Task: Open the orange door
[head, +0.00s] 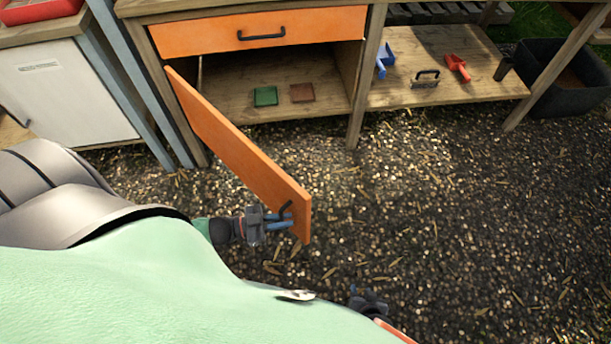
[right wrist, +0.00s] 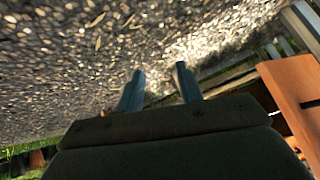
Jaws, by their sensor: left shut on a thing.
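The orange door (head: 240,155) stands swung open from the wooden bench, hinged at its left side, with its free end pointing toward me. Its dark handle (head: 286,209) is near the free end. My left gripper (head: 277,220) is shut on the handle. The opened compartment (head: 230,92) shows a green tile (head: 265,96) and a brown tile (head: 302,92) on its floor. My right gripper (head: 370,300) is low at the bottom of the head view, away from the door. In the right wrist view its two fingers (right wrist: 160,88) are apart with nothing between them.
An orange drawer (head: 262,32) above the compartment is closed. A lower shelf (head: 445,95) to the right holds a blue scoop (head: 384,60), a brush (head: 425,80) and a red scoop (head: 457,66). A white cabinet (head: 65,95) stands left. The gravel (head: 440,200) is clear.

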